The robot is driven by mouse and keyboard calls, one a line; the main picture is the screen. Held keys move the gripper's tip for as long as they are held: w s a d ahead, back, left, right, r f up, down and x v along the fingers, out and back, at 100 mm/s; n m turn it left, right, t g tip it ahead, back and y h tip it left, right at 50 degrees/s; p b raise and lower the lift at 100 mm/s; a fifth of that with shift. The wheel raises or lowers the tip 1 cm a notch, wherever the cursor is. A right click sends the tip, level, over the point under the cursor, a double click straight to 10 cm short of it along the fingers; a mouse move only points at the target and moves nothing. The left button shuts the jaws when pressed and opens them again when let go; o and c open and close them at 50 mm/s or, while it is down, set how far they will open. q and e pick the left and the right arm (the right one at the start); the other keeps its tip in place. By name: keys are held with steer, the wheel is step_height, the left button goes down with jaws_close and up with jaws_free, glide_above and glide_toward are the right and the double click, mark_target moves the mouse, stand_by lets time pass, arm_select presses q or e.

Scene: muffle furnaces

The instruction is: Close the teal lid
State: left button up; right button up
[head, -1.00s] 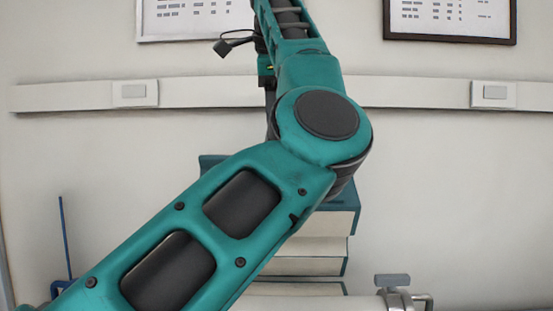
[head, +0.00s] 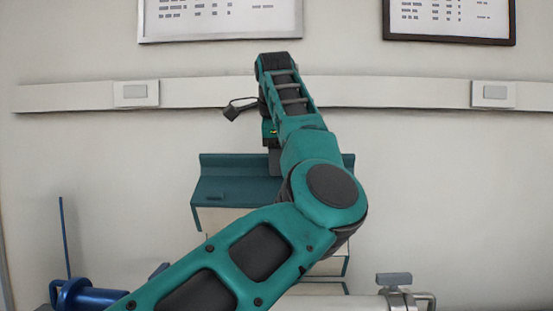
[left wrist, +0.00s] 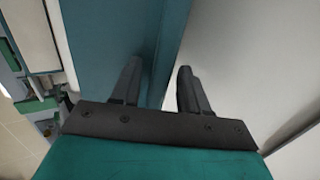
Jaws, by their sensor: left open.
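The teal lid (head: 222,190) is the wide teal top of a pale box-like unit in the middle of the head view. Its back part rises as an upright strip, and my arm hides much of its middle and right. My left gripper (head: 273,160) hangs down from the wrist over the lid's back part, partly hidden by my forearm. In the left wrist view the left gripper (left wrist: 157,88) is open, its two dark fingers apart. A large teal surface (left wrist: 105,35) lies beside and behind the left finger, its edge showing between the fingers. Contact cannot be told. My right gripper is not in view.
A pale wall with a rail (head: 400,92) and two framed sheets stands behind. A blue cylindrical part (head: 85,296) is at the lower left, and a pale tube with a metal clamp (head: 397,295) at the lower right.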

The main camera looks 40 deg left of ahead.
arm_select(q)
jaws_close()
stand_by(0.4)
